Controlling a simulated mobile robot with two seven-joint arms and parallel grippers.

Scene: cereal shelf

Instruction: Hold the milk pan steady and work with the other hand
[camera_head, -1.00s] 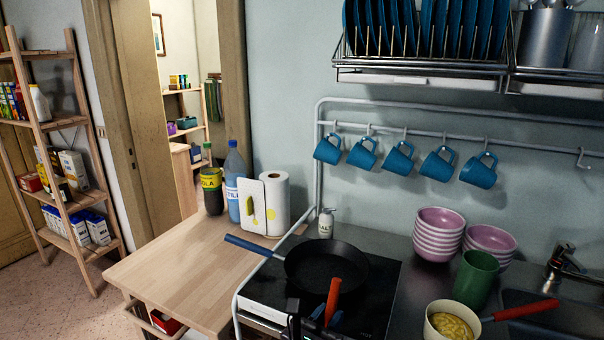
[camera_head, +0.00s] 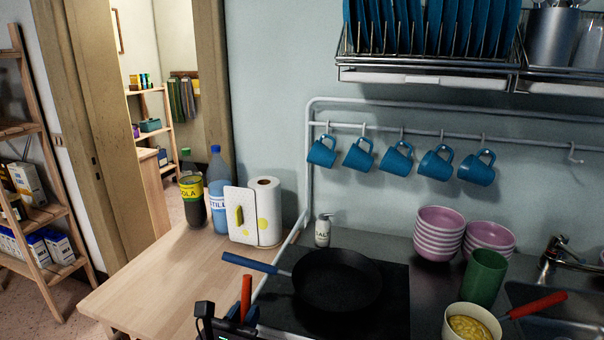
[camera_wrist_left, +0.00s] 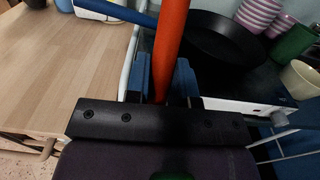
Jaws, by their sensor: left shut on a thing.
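The milk pan (camera_head: 472,322), cream with a red handle (camera_head: 538,305), stands on the dark counter at the lower right and holds yellow food. Its rim also shows at the right of the left wrist view (camera_wrist_left: 302,80). My left gripper (camera_head: 242,318) is at the bottom of the head view, left of the milk pan and apart from it. It is shut on an orange-red handle (camera_head: 246,297), which stands up between the blue fingers in the left wrist view (camera_wrist_left: 172,40). The other end of that tool is hidden. My right gripper is not in view.
A black frying pan (camera_head: 338,280) with a blue handle sits on the hob, close to my left gripper. A green cup (camera_head: 485,278), pink bowls (camera_head: 438,235) and a salt bottle (camera_head: 322,232) stand nearby. The wooden table (camera_head: 160,285) is mostly clear in front.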

